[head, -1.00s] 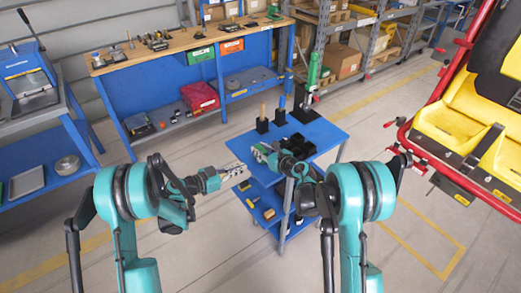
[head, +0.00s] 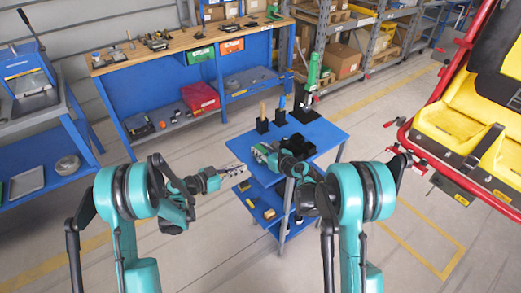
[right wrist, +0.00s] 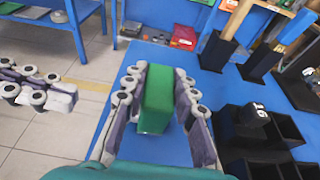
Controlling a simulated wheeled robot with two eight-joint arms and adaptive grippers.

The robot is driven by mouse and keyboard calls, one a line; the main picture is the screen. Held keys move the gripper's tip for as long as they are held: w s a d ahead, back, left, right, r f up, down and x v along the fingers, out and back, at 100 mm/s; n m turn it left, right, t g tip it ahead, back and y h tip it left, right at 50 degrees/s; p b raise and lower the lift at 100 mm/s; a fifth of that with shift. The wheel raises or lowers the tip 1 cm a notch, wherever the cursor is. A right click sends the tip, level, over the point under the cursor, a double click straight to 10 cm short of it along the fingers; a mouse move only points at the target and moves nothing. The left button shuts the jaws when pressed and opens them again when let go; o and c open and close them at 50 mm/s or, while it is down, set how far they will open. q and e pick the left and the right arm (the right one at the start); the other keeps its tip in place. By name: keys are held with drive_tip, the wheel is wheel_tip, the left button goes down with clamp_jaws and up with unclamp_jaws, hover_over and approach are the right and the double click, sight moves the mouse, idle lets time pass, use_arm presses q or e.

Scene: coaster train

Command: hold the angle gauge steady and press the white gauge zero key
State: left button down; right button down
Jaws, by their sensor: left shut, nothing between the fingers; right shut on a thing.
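My right gripper (right wrist: 158,100) is shut on a green block (right wrist: 156,98), which looks like the angle gauge. It holds the block upright over the blue cart top (head: 325,136). The side of the gauge facing the wrist camera is plain green; no white zero key can be made out. In the head view my right gripper (head: 259,152) is at the cart's left edge and the gauge is mostly hidden. My left gripper (head: 236,170) is shut and empty, just left of the cart and apart from the gauge. Its fingers also show in the right wrist view (right wrist: 40,88).
On the cart stand black holders with a wooden-handled tool (right wrist: 240,18) and a blue-handled tool (right wrist: 298,28), and a black compartment bin (right wrist: 258,140). A green tool (head: 314,70) stands at the cart's back. A red-framed yellow seat unit (head: 455,125) is at the right.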

drive_tip(key=c, duration=1.1)
unclamp_jaws()
drive_tip(key=shift+c, duration=0.2)
